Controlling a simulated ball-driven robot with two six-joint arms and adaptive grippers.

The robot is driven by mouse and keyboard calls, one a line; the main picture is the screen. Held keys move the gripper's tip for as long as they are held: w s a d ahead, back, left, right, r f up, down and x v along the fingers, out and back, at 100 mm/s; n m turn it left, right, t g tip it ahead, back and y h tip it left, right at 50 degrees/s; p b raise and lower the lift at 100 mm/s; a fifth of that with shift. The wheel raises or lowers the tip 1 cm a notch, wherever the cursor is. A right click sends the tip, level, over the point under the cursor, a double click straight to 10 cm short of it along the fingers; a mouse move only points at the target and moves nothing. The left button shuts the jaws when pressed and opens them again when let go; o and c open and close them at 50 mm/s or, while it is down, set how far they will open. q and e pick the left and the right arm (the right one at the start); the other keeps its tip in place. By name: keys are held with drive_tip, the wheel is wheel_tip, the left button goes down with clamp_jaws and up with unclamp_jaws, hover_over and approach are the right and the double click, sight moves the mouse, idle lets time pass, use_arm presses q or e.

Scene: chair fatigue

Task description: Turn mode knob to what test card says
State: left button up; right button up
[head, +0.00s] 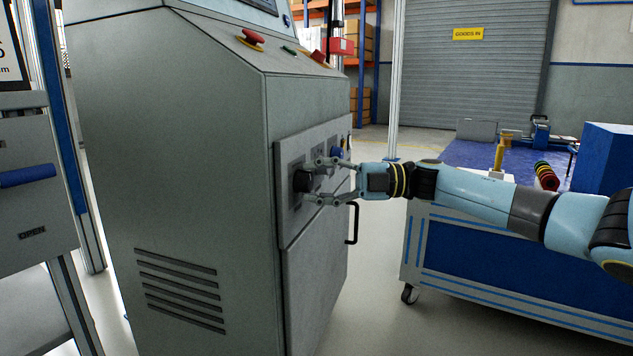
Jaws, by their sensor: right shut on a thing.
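The mode knob (301,181) is a dark knob on the side panel (291,222) of the grey control cabinet. My right gripper (309,182) reaches in from the right and is shut on this knob, one finger above it and one below. The knob's pointer and markings are too small and partly hidden to read. A white card with dark print (12,60) is cut off at the far left edge; whether it is the test card I cannot tell. My left gripper is not in view.
The grey cabinet (190,170) has a red mushroom button (253,37) on top and a black door handle (352,222) below the panel. A blue knob (337,153) sits farther along the panel. A blue wheeled workbench (480,257) stands under my right arm.

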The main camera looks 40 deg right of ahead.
drive_tip(key=o, duration=0.8)
drive_tip(key=shift+f, duration=0.15)
drive_tip(key=shift+c, duration=0.2)
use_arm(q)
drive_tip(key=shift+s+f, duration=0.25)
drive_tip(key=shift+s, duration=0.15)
use_arm(e)
drive_tip(key=o, duration=0.4)
drive_tip(key=shift+s+d, duration=0.15)
drive_tip(key=shift+d, duration=0.1)
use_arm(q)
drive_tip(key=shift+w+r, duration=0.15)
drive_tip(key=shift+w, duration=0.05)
use_arm(e)
drive_tip(key=v, duration=1.1)
drive_tip(key=shift+s+d, duration=0.15)
drive_tip(key=shift+d, duration=0.05)
